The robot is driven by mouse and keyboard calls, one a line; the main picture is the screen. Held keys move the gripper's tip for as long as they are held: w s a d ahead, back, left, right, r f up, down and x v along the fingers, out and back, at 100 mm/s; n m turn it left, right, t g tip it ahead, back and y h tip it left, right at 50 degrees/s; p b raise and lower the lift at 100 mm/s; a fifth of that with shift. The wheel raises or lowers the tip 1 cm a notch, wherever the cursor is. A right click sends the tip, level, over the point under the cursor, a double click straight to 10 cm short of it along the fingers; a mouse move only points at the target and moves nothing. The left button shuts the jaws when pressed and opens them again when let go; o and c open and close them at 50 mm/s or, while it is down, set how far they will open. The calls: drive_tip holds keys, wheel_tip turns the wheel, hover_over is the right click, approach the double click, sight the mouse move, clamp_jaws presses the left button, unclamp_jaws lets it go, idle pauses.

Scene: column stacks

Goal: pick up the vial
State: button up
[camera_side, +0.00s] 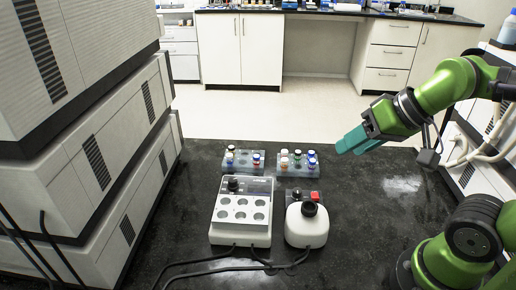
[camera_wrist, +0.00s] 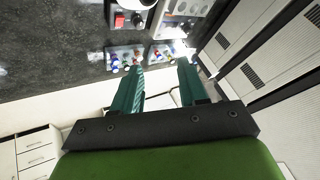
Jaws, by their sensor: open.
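Several small capped vials stand in two racks on the dark bench; which one the task means cannot be told. The left rack (camera_side: 243,167) holds vials including a blue-and-red-capped one (camera_side: 256,159). The right rack (camera_side: 298,171) holds several vials with white, green, red and blue caps (camera_side: 311,156). My gripper (camera_side: 340,148) is open and empty, raised above the bench to the right of the right rack. In the wrist view my gripper's two teal fingers (camera_wrist: 161,68) are spread apart, and the racks show beyond their tips.
A white block with round wells (camera_side: 241,213) and a white device with a black top (camera_side: 306,225) stand in front of the racks, with cables running forward. Stacked white instruments (camera_side: 90,130) wall the left side. The bench right of the device is clear.

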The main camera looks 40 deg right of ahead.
drive_tip(key=shift+c, duration=0.7)
drive_tip(key=m+g+h, duration=0.2)
drive_tip(key=g+h, duration=0.1)
drive_tip(key=h, duration=0.1)
approach(285, 151)
drive_tip(key=shift+x, duration=4.4)
drive_tip(key=shift+c, duration=0.4)
